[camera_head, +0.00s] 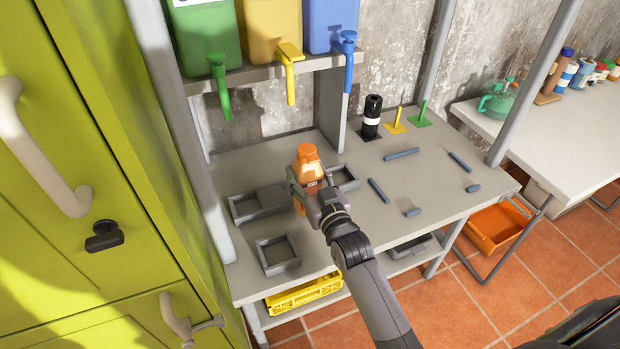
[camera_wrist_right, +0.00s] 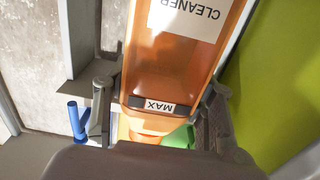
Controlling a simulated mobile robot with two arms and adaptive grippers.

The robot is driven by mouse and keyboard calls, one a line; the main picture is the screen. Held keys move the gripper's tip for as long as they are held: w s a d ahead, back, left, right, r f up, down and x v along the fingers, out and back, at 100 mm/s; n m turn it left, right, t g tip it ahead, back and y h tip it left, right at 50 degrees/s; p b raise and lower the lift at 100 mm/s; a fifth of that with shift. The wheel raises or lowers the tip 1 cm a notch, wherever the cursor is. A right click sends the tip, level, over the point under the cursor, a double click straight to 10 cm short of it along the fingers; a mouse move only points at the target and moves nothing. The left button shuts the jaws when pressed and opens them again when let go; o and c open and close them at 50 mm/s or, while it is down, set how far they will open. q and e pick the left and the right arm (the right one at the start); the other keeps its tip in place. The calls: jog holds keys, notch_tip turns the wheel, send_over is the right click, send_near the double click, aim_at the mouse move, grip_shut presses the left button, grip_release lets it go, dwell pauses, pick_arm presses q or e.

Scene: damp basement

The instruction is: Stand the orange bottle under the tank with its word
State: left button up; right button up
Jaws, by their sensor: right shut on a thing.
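My right gripper (camera_head: 311,193) is shut on the orange bottle (camera_head: 307,160), which is upright over the bench among the grey frames. I cannot tell whether its base touches the bench. In the right wrist view the orange bottle (camera_wrist_right: 170,70) fills the middle, with a white label reading "CLEANER" and a strip reading "MAX", both upside down. A green tank (camera_head: 208,40), a yellow tank (camera_head: 272,30) and a blue tank (camera_head: 330,22) stand on the shelf, each with a tap. A white label shows only at the green tank's top; no tank word is readable. My left gripper is out of view.
Grey frames (camera_head: 275,255) lie on the bench (camera_head: 345,220). A black bottle (camera_head: 372,117), a yellow peg (camera_head: 397,120) and a green peg (camera_head: 421,113) stand behind, with several grey bars to the right. A post (camera_head: 178,110) and green cabinet (camera_head: 85,200) bound the left.

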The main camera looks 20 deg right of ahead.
jog(key=w+f+b, duration=0.4)
jog(key=w+b, duration=0.1)
jog(key=w, duration=0.4)
jog(key=shift+a+f, duration=0.15)
dwell(0.8)
dwell(0.4)
jog(key=o, duration=1.3)
jog(key=shift+o, duration=0.8)
jog(key=shift+f, duration=0.1)
jog(key=shift+s, duration=0.1)
jog(key=s, duration=1.1)
jog(key=shift+s+d, duration=0.2)
jog(key=shift+s, duration=0.2)
